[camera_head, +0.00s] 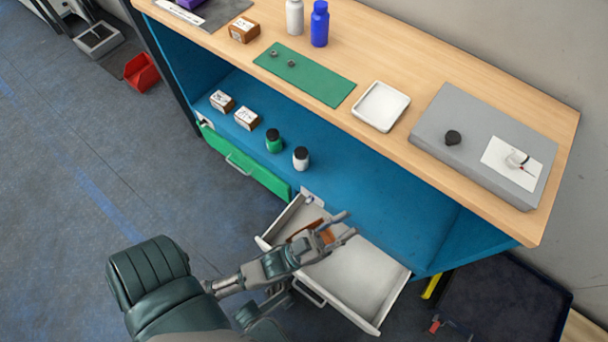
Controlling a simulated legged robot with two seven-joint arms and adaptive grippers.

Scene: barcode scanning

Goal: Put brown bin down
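A small brown bin (308,228) shows at the left part of the open white drawer (364,286). My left gripper (349,224) is over the drawer, and its two fingers point right with a gap between their tips. The gripper's body covers part of the bin. I cannot tell whether the bin touches the gripper or the drawer floor. My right gripper is not in view.
The drawer's right part is bare. Above it, the blue shelf (375,215) holds small boxes and two jars. The wooden top (405,55) carries bottles, a green mat (305,75), a white tray (381,106) and a grey platform (430,128).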

